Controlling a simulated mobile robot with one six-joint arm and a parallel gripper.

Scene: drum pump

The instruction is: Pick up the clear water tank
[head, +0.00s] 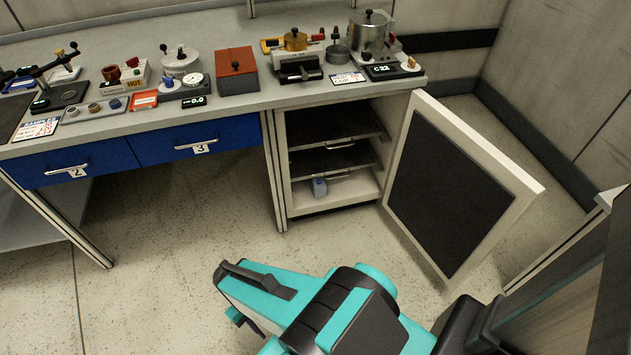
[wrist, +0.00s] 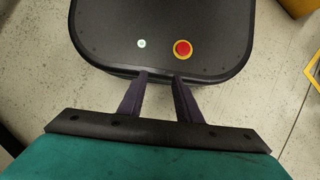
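A small pale-blue, see-through-looking container (head: 320,187) stands on the floor of the open cabinet under the bench, near its left side; it may be the clear water tank, but it is too small to be certain. My gripper (wrist: 162,78) shows in the wrist view with its two dark fingers apart and nothing between them. It points down over a black rounded housing with a red button, likely my own base. In the head view my teal arm is in front of the cabinet, well apart from the container, and the fingers cannot be made out.
The cabinet (head: 281,160) has dark pull-out shelves (head: 335,160) above the container. Its door (head: 450,190) stands wide open to the right. Blue drawers (head: 195,138) are shut at left. The bench top (head: 235,105) holds instruments and a metal pot (head: 370,33). Floor before the cabinet is clear.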

